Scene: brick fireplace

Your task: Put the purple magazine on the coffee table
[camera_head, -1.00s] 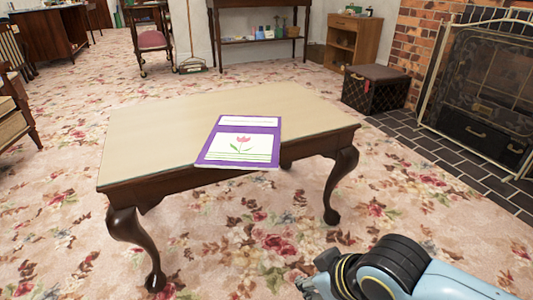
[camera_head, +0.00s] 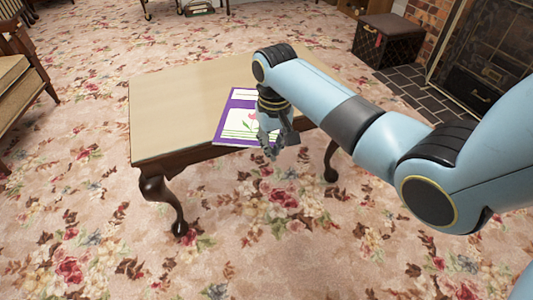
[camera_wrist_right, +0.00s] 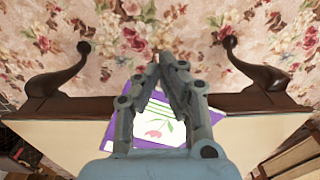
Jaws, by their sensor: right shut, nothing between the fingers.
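The purple magazine (camera_head: 233,124), with a white panel and a pink tulip, lies flat on the coffee table (camera_head: 180,100) at its near edge in the head view. Its near end appears to stick out past that edge. My right gripper (camera_head: 274,152) is in front of the magazine's right part and hides some of it. In the right wrist view, my right gripper (camera_wrist_right: 167,62) is shut and empty, with the magazine (camera_wrist_right: 158,130) behind its fingers. I cannot tell whether they touch. My left gripper is not in view.
The table has dark curved legs (camera_head: 180,222) and a bare top left of the magazine. A dark trunk (camera_head: 385,40) stands near the fireplace (camera_head: 490,60) at the back right. A chair (camera_head: 18,85) is at the left. The flowered carpet in front is clear.

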